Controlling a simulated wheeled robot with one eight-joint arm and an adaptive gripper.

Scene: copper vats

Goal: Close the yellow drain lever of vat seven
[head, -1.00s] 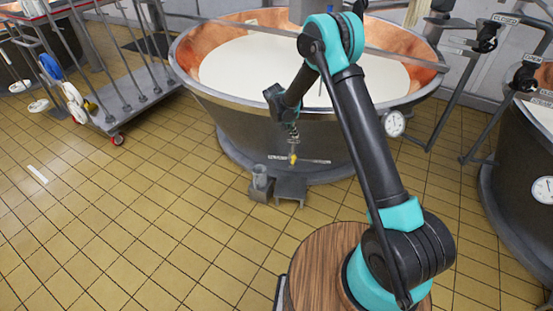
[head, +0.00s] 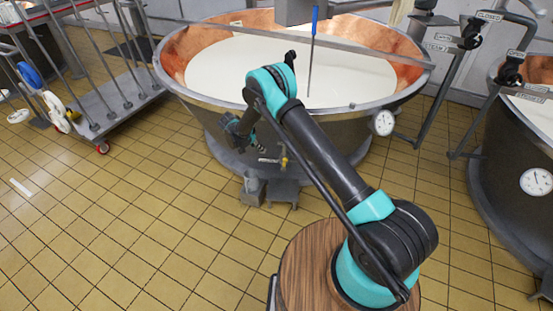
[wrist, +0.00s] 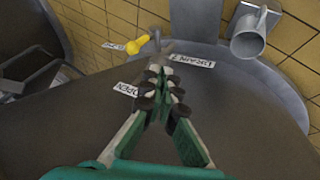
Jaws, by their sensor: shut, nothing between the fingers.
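The vat (head: 215,118) is a wide copper-lined tub of white liquid with a dark outer wall. Its yellow drain lever (head: 284,162) is low on the near wall. In the wrist view the lever's yellow knob (wrist: 135,45) points left from a grey valve stem. A "DRAIN" label (wrist: 193,62) and an "OPEN" label (wrist: 127,89) lie near it; another small label (wrist: 113,46) is beyond the knob, too small to read. My gripper (wrist: 165,80) is shut and empty, just short of the valve, with the knob beyond and left of its tips. No contact with the knob shows.
A grey spout (wrist: 248,38) and a small stand (head: 283,192) are under the drain. A wheeled rack (head: 115,105) stands left. Another vat (head: 500,190) is at the right. Tiled floor at the front left is free.

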